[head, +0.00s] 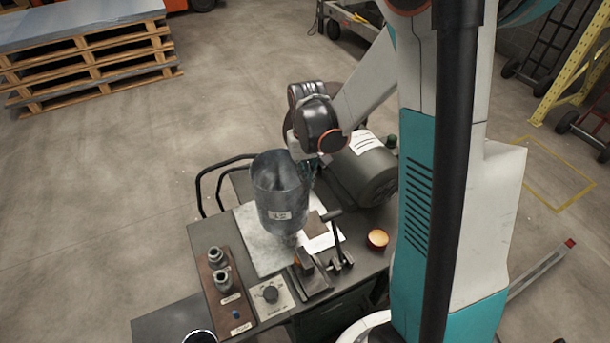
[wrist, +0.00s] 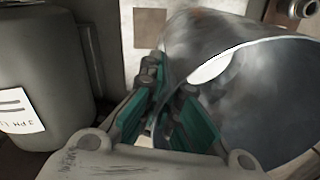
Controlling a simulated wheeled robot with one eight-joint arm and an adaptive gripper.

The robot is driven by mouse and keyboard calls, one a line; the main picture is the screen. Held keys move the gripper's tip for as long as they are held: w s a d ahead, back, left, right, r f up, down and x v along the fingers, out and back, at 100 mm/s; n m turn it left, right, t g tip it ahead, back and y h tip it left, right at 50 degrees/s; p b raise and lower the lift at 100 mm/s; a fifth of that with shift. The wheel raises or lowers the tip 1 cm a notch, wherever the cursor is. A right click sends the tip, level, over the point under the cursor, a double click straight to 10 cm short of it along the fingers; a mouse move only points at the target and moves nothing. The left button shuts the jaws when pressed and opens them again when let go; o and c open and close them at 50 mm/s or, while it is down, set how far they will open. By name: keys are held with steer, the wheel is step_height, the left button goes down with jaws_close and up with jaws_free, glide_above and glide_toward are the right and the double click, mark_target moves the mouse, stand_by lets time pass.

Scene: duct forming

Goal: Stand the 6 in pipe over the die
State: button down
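The pipe, a grey metal cylinder with a white label (head: 279,196), is upright or nearly so over the bench's pale sheet, open top up. In the wrist view its wide open end (wrist: 255,95) fills the right side. My gripper (head: 306,172) is at the right side of the pipe's rim. In the wrist view my gripper's green fingers (wrist: 163,112) are on either side of the pipe wall, closed on its edge. I cannot tell whether the pipe's bottom touches anything. I cannot make out for certain which part is the die; the pipe hides part of the bench.
A grey motor-like cylinder (head: 366,171) stands close right of my gripper. A black lever clamp (head: 312,274) and an orange-topped round piece (head: 377,239) are in front. A brown board (head: 238,306) with metal fittings lies left. A pallet stack (head: 85,52) is far left.

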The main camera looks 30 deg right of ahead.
steer(key=shift+f+b, duration=4.15)
steer(key=shift+f, duration=1.15)
steer(key=c, duration=1.7)
jaws_free()
step_height(320, 180, up, 12)
steer(key=shift+r, duration=0.1)
